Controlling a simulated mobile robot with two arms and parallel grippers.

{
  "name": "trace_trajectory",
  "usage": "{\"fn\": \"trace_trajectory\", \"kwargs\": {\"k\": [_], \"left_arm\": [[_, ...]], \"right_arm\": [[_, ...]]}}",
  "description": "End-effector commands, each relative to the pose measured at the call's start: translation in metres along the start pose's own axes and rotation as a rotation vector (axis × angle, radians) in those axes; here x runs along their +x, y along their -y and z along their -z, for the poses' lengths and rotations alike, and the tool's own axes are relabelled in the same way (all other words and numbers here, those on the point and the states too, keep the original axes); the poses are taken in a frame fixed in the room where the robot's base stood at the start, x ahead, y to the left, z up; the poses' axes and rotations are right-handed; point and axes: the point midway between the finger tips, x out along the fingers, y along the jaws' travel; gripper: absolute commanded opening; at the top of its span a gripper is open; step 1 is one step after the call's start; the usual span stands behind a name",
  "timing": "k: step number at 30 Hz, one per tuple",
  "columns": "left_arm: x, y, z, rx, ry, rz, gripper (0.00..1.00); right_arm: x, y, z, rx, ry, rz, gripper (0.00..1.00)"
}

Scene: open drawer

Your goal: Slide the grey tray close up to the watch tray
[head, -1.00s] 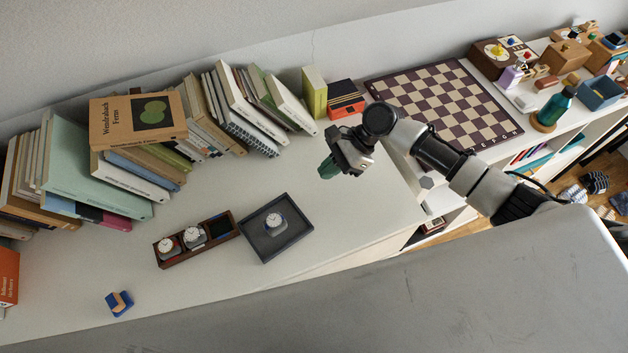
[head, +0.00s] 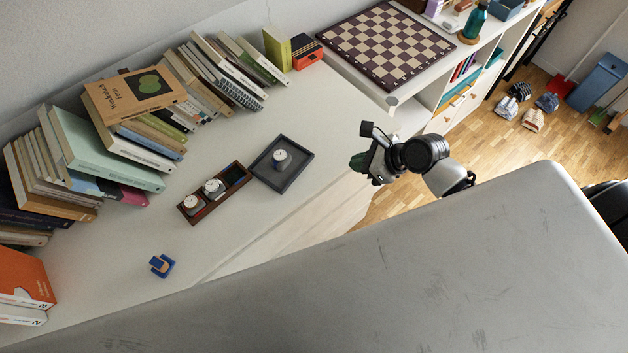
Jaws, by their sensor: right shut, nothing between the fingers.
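The grey tray (head: 294,178) is a dark square tray on the white cabinet top, with one watch (head: 280,157) lying in it. The watch tray (head: 210,208) is a long brown wooden box just left of it, with two watches in compartments and an empty one at its right end. The two trays lie close together at the brown tray's upper right end; I cannot tell if they touch. My right gripper (head: 357,161) is to the right of the grey tray, clear of it, shut and empty. My left gripper is not in view.
A small blue and orange object (head: 162,265) lies front left of the trays. Rows of books (head: 105,145) stand along the wall behind. A chessboard (head: 386,44) lies at the back right. The cabinet top between trays and books is clear.

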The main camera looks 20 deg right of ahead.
Motion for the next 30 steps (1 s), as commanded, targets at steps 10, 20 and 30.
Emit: {"fn": "trace_trajectory", "kwargs": {"k": [10, 20, 30], "left_arm": [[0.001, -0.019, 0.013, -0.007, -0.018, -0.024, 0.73], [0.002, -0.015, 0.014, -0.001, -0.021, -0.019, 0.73], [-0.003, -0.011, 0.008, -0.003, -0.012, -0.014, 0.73]], "right_arm": [[0.034, 0.004, 0.003, 0.019, -0.001, 0.023, 0.0], [0.101, 0.005, -0.001, 0.016, 0.0, 0.021, 0.0], [0.123, 0.005, -0.024, 0.014, -0.003, 0.022, 0.0]]}}
